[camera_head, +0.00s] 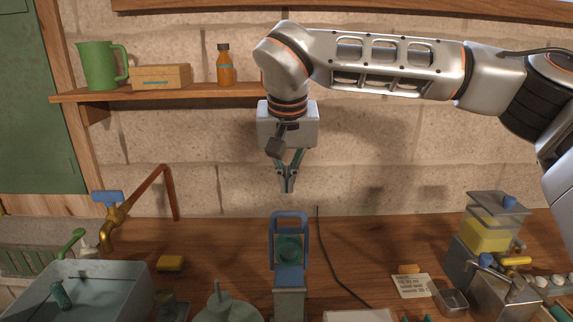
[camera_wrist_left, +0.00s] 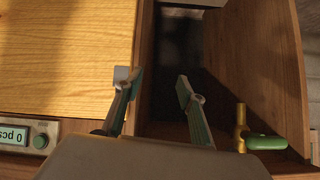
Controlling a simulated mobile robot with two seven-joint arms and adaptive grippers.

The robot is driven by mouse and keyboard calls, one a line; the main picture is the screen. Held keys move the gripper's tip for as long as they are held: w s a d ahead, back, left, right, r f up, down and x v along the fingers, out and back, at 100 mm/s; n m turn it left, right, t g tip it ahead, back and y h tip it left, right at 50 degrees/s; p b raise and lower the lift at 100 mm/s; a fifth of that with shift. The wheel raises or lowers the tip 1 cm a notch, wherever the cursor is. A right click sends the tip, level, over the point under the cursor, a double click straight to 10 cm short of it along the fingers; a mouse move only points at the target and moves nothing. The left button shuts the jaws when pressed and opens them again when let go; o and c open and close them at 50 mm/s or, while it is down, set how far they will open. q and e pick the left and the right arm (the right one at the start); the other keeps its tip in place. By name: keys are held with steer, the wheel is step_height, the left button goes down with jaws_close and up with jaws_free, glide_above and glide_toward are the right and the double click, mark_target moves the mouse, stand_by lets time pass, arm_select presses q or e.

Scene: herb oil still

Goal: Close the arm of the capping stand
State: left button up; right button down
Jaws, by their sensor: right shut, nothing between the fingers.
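The capping stand (camera_head: 289,279) stands on the wooden counter in the lower middle of the head view. Its blue arm (camera_head: 290,215) points up as an upright loop, with a round green part showing inside the frame. My right gripper (camera_head: 287,190) hangs straight above the arm, pointing down, with its fingertips together and empty. A small gap shows in the picture between the fingertips and the top of the loop. My left gripper (camera_wrist_left: 156,80) shows in the left wrist view with its fingers apart and nothing between them.
A dark cable (camera_head: 323,260) runs just right of the stand. A grey funnel-shaped vessel (camera_head: 225,306) stands to its left, a metal basin (camera_head: 105,290) farther left. A machine with yellow liquid (camera_head: 486,235) stands right. The left wrist view shows a wooden surface (camera_wrist_left: 65,60) and a brass-and-green tap-like part (camera_wrist_left: 262,142).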

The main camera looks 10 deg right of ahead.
steer(key=shift+s+a+f+p, duration=0.15)
steer(key=shift+s+f, duration=0.5)
steer(key=shift+s+a+f+p, duration=0.15)
steer(key=shift+s+f, duration=0.45)
steer(key=shift+s, duration=0.25)
arm_select(q)
steer(key=shift+w+a+r, duration=0.25)
steer(key=shift+w+a, duration=0.05)
steer(key=shift+a, duration=0.05)
steer(key=shift+s+f, duration=0.1)
steer(key=shift+s, duration=0.1)
